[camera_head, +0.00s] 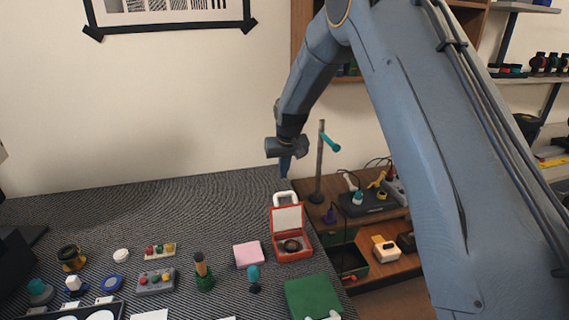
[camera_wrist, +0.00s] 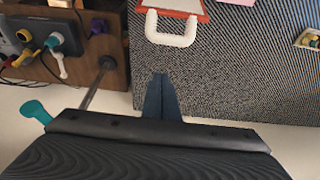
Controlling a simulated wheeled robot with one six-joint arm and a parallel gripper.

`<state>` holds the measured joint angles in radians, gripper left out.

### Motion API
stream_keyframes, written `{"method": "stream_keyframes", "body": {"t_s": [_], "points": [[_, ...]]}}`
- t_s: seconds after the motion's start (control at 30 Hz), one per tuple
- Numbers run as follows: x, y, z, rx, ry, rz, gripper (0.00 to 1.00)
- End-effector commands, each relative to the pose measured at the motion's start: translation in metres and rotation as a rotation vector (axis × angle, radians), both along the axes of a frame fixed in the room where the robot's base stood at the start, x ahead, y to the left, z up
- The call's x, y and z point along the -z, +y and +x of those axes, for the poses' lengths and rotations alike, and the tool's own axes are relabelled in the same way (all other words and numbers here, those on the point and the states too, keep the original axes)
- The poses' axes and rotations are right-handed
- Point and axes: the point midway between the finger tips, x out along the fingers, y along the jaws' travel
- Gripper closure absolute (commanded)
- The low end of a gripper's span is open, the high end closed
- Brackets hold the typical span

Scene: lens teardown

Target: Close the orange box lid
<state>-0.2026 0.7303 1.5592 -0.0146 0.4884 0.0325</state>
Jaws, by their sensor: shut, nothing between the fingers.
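The orange box (camera_head: 294,247) stands open near the right edge of the dark ribbed table in the head view. Its lid (camera_head: 287,218), with an orange rim and pale inner face, stands raised at the back, and a round dark item lies inside the box. A white handle (camera_head: 285,198) sticks up from the lid's top edge. In the wrist view the handle (camera_wrist: 172,40) and the lid's orange edge (camera_wrist: 180,12) show at the top. My gripper (camera_head: 285,172) is shut and empty, just behind and above the handle; its blue fingers (camera_wrist: 160,82) appear apart from it.
A stand with a teal knob (camera_head: 330,143) rises right of the box. A pink block (camera_head: 249,254) and a green block (camera_head: 312,297) lie nearby. A wooden bench (camera_head: 372,240) with tools is at the right. The table behind and left is clear.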

Motion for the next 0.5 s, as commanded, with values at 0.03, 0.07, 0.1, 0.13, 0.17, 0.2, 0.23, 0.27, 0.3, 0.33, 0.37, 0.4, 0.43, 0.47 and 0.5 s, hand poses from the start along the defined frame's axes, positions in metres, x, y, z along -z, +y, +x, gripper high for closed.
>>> {"method": "stream_keyframes", "body": {"t_s": [0.03,0.07,0.1,0.13,0.17,0.2,0.23,0.27,0.3,0.33,0.37,0.4,0.43,0.47,0.5], "points": [[0.008,0.000,0.002,0.000,0.003,-0.001,1.00],[0.012,0.001,0.004,0.000,0.003,-0.001,1.00],[0.018,0.001,0.006,0.000,0.002,0.000,1.00],[0.023,0.001,0.008,0.000,0.003,-0.001,1.00],[0.027,0.002,0.010,0.000,0.002,0.000,1.00],[0.033,0.002,0.012,0.000,0.003,-0.001,1.00],[0.037,0.002,0.013,0.000,0.003,-0.001,1.00],[0.042,0.003,0.015,0.000,0.003,-0.001,1.00],[0.041,0.002,0.011,0.000,0.001,0.000,1.00],[0.040,0.001,0.005,0.000,0.002,0.000,1.00],[0.039,0.000,0.001,0.000,0.001,0.000,1.00],[0.039,-0.001,-0.004,0.000,0.001,0.000,1.00],[0.039,-0.002,-0.007,0.000,0.001,0.000,1.00],[0.040,-0.002,-0.010,0.000,0.001,0.000,1.00],[0.040,-0.003,-0.013,0.000,0.000,0.000,1.00]]}}
